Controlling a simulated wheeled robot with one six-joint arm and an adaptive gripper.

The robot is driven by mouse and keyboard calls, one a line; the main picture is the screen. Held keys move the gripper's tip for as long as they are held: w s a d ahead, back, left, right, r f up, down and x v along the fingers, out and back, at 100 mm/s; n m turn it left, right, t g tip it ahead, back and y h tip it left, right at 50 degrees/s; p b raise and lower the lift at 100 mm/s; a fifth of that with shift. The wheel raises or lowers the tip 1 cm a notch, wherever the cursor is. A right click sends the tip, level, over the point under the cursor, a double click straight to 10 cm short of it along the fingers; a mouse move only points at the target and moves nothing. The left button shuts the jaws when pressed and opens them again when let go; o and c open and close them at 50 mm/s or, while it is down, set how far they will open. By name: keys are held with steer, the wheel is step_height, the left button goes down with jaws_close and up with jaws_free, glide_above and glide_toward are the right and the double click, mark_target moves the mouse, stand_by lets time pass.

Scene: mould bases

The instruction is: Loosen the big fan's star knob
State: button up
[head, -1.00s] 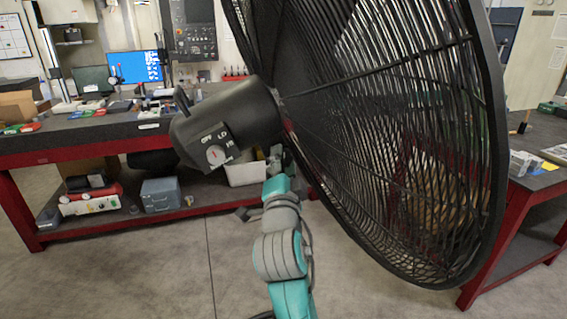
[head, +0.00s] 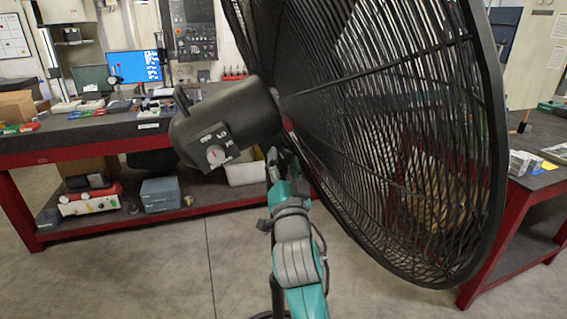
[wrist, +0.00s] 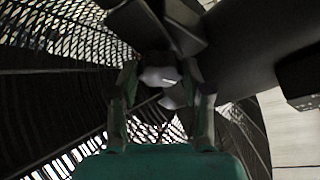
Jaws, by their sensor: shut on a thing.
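The big black fan fills the right half of the head view; its motor housing (head: 232,118) with a speed dial (head: 215,154) faces left. My gripper (head: 276,160) is just under the housing, beside the rear of the fan's cage (head: 400,130). In the wrist view my gripper's two fingers (wrist: 160,80) are closed on a rounded grey piece, the star knob (wrist: 158,76), below the dark fan bracket. The knob is partly in shadow, so its lobes cannot be made out. In the head view the knob is hidden by my gripper and arm.
A red-framed bench (head: 70,150) stands behind on the left, with boxes on its lower shelf. Another red-framed bench (head: 530,200) is at right, behind the cage. The cage rim is close to my arm's right side. The floor at left is clear.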

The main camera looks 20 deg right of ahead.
steer(key=shift+f+n+y, duration=0.1)
steer(key=shift+n+y, duration=0.3)
steer(key=shift+n, duration=0.2)
steer(key=o, duration=1.2)
steer(key=shift+c, duration=0.2)
steer(key=shift+m, duration=0.4)
